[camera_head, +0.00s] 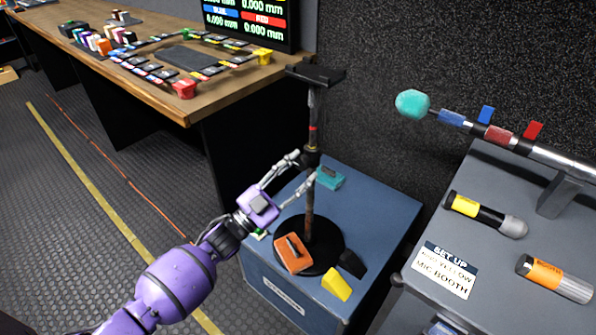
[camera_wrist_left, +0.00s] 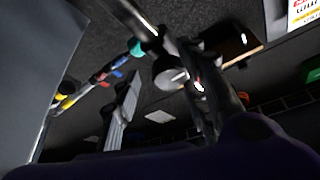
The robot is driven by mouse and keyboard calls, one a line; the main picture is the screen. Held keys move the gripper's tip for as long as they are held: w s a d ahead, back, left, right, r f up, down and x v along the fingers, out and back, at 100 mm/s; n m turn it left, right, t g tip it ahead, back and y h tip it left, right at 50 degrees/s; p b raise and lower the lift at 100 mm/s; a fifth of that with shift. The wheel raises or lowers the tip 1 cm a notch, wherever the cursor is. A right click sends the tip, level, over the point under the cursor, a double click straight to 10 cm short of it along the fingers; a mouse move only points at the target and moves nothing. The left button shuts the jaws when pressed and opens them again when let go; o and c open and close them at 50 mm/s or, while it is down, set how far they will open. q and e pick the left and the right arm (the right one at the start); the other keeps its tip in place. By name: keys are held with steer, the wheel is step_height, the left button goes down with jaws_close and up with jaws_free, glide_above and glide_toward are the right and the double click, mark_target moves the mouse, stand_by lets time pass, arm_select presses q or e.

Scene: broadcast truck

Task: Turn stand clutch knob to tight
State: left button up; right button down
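The stand (camera_head: 308,215) rises from a round black base on a blue cabinet, with a flat black plate on top. Its dark clutch (camera_head: 311,157) sits partway up the pole. My left gripper (camera_head: 304,166) is beside the clutch, with its two fingers apart and the tips close to it. I cannot tell whether they touch it. In the left wrist view a round grey knob (camera_wrist_left: 171,76) shows between the two finger sides. The knob's tight or loose setting cannot be read. My right gripper is not in view.
The blue cabinet top (camera_head: 385,205) also holds orange, yellow, teal and black blocks around the base. A grey case (camera_head: 480,250) with microphones stands at the right. A wooden desk (camera_head: 215,97) with a screen is behind left.

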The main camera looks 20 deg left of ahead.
arm_select(q)
steer(key=shift+a+r, duration=0.1)
steer(key=shift+s+a, duration=0.1)
steer(key=shift+s, duration=0.05)
steer(key=v, duration=1.1)
steer(key=shift+s, duration=0.3)
steer(key=shift+f, duration=0.25)
